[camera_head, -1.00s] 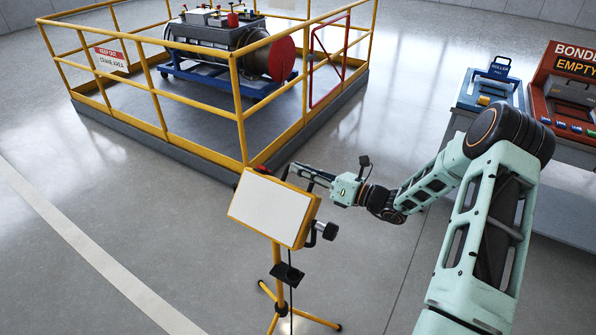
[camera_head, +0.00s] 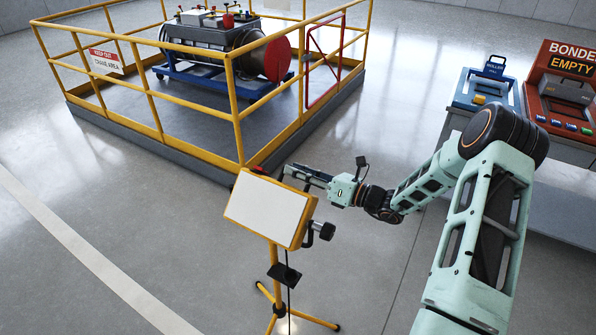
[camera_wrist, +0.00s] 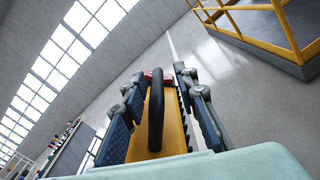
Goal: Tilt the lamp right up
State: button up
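The lamp (camera_head: 267,209) is a yellow-framed box with a white panel on a yellow tripod stand, left of my arm in the head view. Its panel leans back, facing partly upward. A black knob (camera_head: 326,231) sits on its right side. My gripper (camera_head: 292,172) is behind the lamp's upper right edge, its tips partly hidden there. In the wrist view, the open fingers (camera_wrist: 158,112) stand on either side of a black handle (camera_wrist: 156,108) and the lamp's yellow body (camera_wrist: 173,126). Gaps show between fingers and handle.
A yellow railing (camera_head: 238,130) around a low platform stands behind the lamp, with an engine on a blue cradle (camera_head: 208,79) inside. Blue (camera_head: 487,88) and red (camera_head: 566,95) trays sit on a bench at right. The floor left of the lamp is clear.

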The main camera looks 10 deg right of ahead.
jog(key=v, duration=1.2)
